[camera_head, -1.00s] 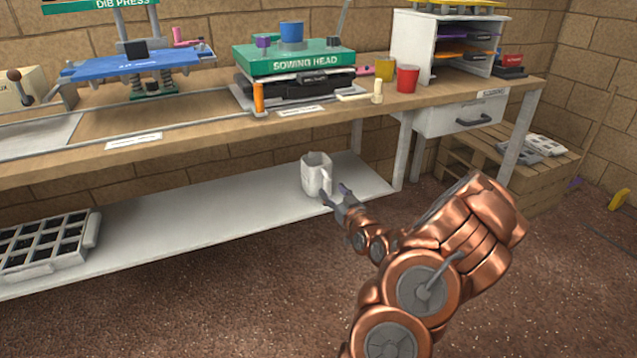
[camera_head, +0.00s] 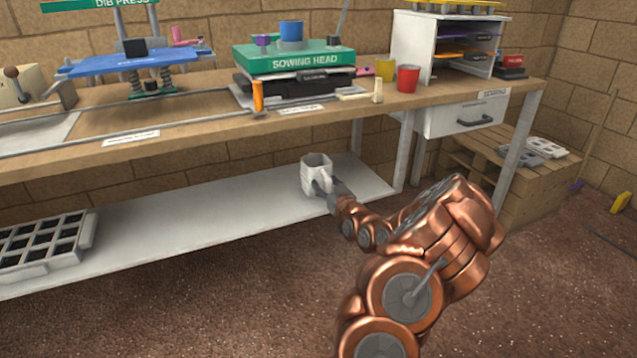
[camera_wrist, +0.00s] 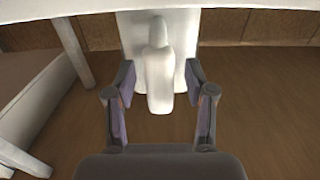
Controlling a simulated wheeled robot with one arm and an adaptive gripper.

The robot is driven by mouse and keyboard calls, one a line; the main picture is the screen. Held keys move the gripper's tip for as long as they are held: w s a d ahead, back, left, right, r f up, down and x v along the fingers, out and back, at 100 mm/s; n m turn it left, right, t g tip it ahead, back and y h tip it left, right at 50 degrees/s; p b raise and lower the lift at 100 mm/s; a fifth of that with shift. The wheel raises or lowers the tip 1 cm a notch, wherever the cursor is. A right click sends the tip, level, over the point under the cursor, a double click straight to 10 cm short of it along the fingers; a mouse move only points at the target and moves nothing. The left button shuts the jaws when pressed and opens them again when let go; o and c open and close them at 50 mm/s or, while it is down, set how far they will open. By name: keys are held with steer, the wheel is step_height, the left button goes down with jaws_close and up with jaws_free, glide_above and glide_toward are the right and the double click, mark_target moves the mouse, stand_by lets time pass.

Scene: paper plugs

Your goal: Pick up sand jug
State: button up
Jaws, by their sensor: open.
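The sand jug is a white jug (camera_head: 313,172) standing upright on the white lower shelf, near its right end. Its handle faces my gripper. In the wrist view the jug (camera_wrist: 128,32) is straight ahead, with its handle (camera_wrist: 160,80) between my two fingers. My gripper (camera_head: 325,188) is at the handle side of the jug. In the wrist view my gripper (camera_wrist: 160,92) is open, with one finger on each side of the handle and a gap to each. The jug's far side is hidden.
The lower shelf (camera_head: 210,225) is bare left of the jug up to a seed tray (camera_head: 45,240). The workbench top (camera_head: 200,125) overhangs the shelf. A bench leg (camera_head: 403,150) stands right of the jug. Brick wall is behind.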

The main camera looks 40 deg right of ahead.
jaws_close()
stand_by(0.3)
steer(key=shift+r, duration=0.1)
